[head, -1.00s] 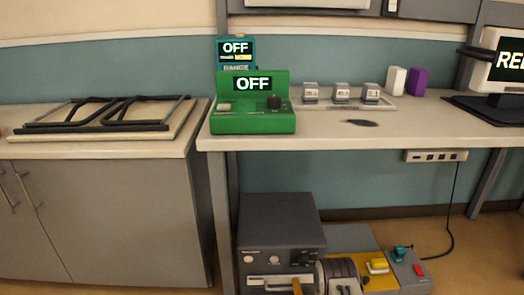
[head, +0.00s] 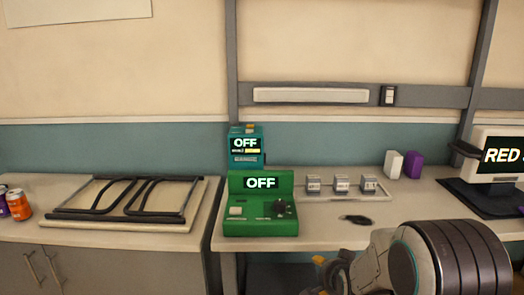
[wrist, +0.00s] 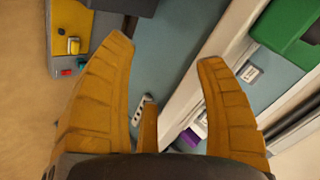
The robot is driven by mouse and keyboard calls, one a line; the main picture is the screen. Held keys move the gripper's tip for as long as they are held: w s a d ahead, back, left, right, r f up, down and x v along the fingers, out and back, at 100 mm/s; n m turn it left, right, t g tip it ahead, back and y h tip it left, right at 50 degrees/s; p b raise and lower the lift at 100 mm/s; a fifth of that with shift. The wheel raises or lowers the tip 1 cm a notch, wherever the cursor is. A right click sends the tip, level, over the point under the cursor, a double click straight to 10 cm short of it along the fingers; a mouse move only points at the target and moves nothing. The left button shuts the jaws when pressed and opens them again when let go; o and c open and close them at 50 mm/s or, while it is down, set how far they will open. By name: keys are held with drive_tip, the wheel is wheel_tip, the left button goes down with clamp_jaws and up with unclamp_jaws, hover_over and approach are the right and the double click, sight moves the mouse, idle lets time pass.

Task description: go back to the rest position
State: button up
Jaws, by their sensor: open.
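My gripper (wrist: 165,75) is open and empty in the wrist view, its orange fingers wide apart. In the head view my arm rises at the lower right, in front of the workbench (head: 330,238), and the gripper (head: 320,275) shows only in part at the bottom edge. The green device (head: 262,222) with an OFF display stands on the workbench left of my arm, apart from it. Part of the green device also shows at the top right of the wrist view (wrist: 290,25).
A teal box (head: 246,150) reading OFF stands behind the green device. A tray (head: 335,197) with three small blocks, white and purple pieces (head: 414,165) and a monitor (head: 497,155) are on the bench. A folded frame (head: 125,200) and cans (head: 18,204) are at left.

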drive_tip(key=s+r+n+g+p, duration=0.3)
drive_tip(key=s+r+n+p, duration=0.2)
drive_tip(key=s+r, duration=0.8)
drive_tip(key=s+r+n+g+p, duration=0.3)
drive_tip(key=s+r+p, duration=0.8)
drive_tip(key=s, duration=0.8)
drive_tip(key=shift+r+n, duration=0.9)
drive_tip(key=shift+n, duration=0.2)
drive_tip(key=shift+w, duration=0.1)
